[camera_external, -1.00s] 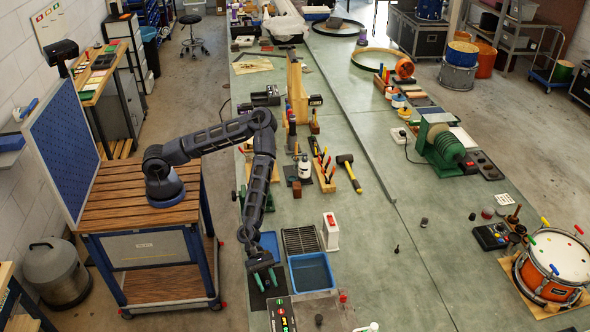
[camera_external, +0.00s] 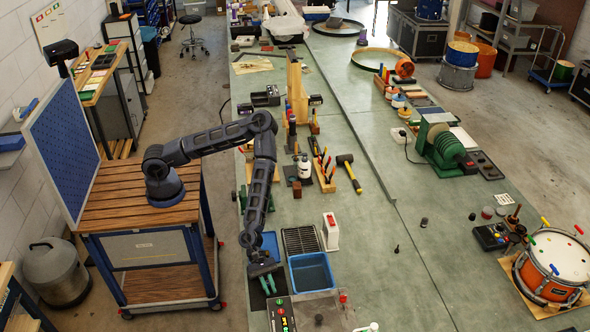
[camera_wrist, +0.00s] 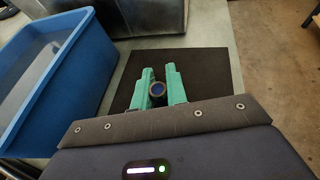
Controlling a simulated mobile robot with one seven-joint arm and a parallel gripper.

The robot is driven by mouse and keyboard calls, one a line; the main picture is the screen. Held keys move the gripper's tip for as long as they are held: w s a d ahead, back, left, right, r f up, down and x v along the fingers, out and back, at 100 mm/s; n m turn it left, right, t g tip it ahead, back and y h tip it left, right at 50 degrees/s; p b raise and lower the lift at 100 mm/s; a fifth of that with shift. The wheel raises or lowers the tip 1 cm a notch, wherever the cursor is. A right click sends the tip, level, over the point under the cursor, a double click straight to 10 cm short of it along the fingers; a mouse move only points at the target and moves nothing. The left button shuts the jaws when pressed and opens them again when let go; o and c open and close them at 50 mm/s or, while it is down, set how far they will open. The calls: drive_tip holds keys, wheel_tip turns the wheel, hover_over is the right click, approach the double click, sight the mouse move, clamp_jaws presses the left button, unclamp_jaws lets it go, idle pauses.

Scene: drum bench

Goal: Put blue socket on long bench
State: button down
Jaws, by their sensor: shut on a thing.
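My gripper (camera_wrist: 158,88) has green fingers. In the wrist view they are shut on the blue socket (camera_wrist: 157,90), a small dark cylinder with a blue centre. Below the fingers lies a dark square mat (camera_wrist: 207,63) on the long bench. In the external view my gripper (camera_external: 268,285) is low over the near left end of the long bench (camera_external: 375,235). The socket is too small to make out there. The wrist view does not show clearly whether the socket touches the mat.
A blue tub (camera_external: 311,272) stands just right of my gripper, with a dark grate (camera_external: 301,240) behind it. A control box with coloured buttons (camera_external: 281,315) lies in front. The bench's left edge is close. The bench's middle is mostly clear.

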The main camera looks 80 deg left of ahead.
wheel_tip(320, 180, up, 20)
idle(0.5)
drive_tip(key=w+a+f+n+t+y, duration=0.1)
drive_tip(key=w+a+n+t+y, duration=0.25)
drive_tip(key=w+a, duration=1.05)
drive_tip(key=w+a+f+n+t+y, duration=0.2)
drive_tip(key=w+a+n+t, duration=0.2)
drive_tip(key=w+a, duration=0.95)
drive_tip(key=w+a+n+y, duration=0.2)
drive_tip(key=w+a, duration=0.1)
drive_tip(key=a, duration=0.9)
drive_tip(key=w+a+f+n+t+y, duration=0.1)
drive_tip(key=w+a+n+y, duration=0.2)
drive_tip(key=a, duration=0.9)
drive_tip(key=w+a+f+n+t+y, duration=0.1)
drive_tip(key=w+a, duration=0.4)
drive_tip(key=a, duration=0.7)
drive_tip(key=shift+w+a+n+t+y, duration=0.2)
drive_tip(key=shift+w+n+t+y, duration=0.05)
drive_tip(key=shift+n+y, duration=0.55)
drive_tip(key=shift+r, duration=0.1)
